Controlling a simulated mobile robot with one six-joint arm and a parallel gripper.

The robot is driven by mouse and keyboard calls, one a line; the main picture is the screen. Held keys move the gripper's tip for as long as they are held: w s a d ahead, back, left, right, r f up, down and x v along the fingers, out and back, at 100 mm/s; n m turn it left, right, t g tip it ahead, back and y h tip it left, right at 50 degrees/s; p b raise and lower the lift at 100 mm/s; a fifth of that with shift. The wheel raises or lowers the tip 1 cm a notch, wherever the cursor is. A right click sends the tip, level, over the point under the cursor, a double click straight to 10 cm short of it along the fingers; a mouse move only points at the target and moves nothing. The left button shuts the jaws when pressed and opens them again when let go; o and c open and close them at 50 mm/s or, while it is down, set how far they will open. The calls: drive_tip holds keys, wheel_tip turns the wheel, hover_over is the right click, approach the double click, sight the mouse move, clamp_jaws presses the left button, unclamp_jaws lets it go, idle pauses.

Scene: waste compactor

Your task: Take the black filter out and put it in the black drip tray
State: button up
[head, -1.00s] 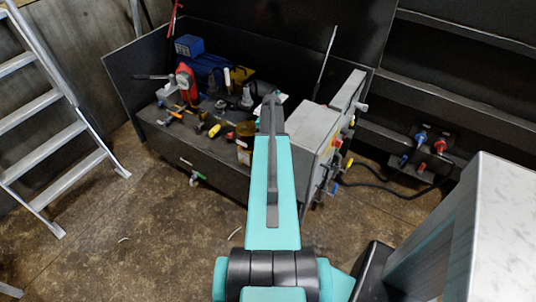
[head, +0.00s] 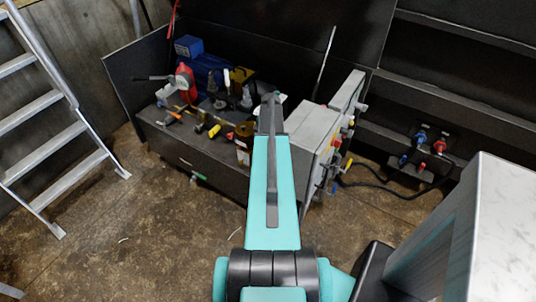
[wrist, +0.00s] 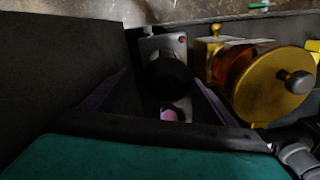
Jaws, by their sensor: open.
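A black round-ended cylinder (wrist: 168,75), which looks like the black filter, sits against a grey block in the wrist view. My gripper (wrist: 162,80) is open, with one dark finger on each side of the cylinder in the picture. I cannot tell whether the fingers touch it or how deep they reach. In the head view my own arm hides the gripper and the cylinder. I cannot make out the black drip tray for sure in either view.
A black bench (head: 205,160) carries several tools and a blue machine. A grey control box (head: 313,140) stands right of my arm. A ladder (head: 60,110) stands left; the floor between is clear.

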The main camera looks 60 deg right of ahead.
drive_tip(key=shift+s+r+m, duration=0.1)
drive_tip(key=shift+s+m, duration=0.1)
drive_tip(key=shift+m, duration=0.9)
